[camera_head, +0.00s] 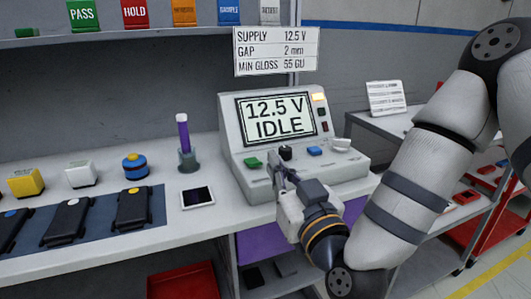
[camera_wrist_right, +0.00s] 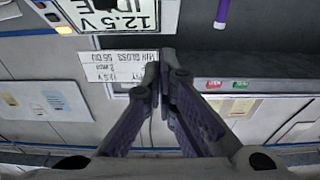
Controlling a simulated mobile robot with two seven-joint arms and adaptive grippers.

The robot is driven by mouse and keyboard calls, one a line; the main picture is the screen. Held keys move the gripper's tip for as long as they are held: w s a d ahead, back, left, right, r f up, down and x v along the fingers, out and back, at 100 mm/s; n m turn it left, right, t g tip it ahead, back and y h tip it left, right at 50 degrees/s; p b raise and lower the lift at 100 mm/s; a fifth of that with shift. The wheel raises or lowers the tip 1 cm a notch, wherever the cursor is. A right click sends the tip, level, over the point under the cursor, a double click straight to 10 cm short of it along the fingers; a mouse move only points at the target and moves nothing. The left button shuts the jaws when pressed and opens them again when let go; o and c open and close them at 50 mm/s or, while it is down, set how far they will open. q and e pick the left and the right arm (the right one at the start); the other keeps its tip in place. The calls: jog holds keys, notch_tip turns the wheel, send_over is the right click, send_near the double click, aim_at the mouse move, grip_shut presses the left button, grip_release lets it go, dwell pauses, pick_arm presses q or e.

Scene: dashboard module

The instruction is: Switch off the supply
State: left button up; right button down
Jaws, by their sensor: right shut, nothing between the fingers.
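The supply (camera_head: 232,125) is a pale grey console on the bench, and its screen (camera_head: 275,118) reads "12.5 V IDLE". My right gripper (camera_head: 277,165) is shut and empty in front of the deck, between the green block and the knob; contact cannot be told. In the wrist view its fingertips (camera_wrist_right: 160,72) meet. My left gripper is not in view.
A sign (camera_head: 276,51) hangs above the console. Left of it stand a purple-topped stick in a holder (camera_head: 187,160) and a small dark-screened device (camera_head: 197,198). Several black modules lie on a blue mat (camera_head: 157,205). A grey cart (camera_head: 365,121) stands at right.

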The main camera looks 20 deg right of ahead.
jog(key=shift+a+r, duration=0.1)
jog(key=shift+w, duration=0.15)
jog(key=r, duration=0.1)
send_over(260, 172)
jog(key=shift+w+r+b, duration=0.1)
jog(key=shift+w+b, duration=0.25)
jog(key=shift+w, duration=0.05)
jog(key=f, duration=0.2)
jog(key=shift+s+f, duration=0.2)
jog(key=shift+f, duration=0.2)
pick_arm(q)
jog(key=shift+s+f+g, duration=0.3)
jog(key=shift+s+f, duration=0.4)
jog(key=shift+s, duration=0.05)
pick_arm(e)
jog(key=shift+s+f, duration=0.2)
jog(key=shift+f, duration=0.25)
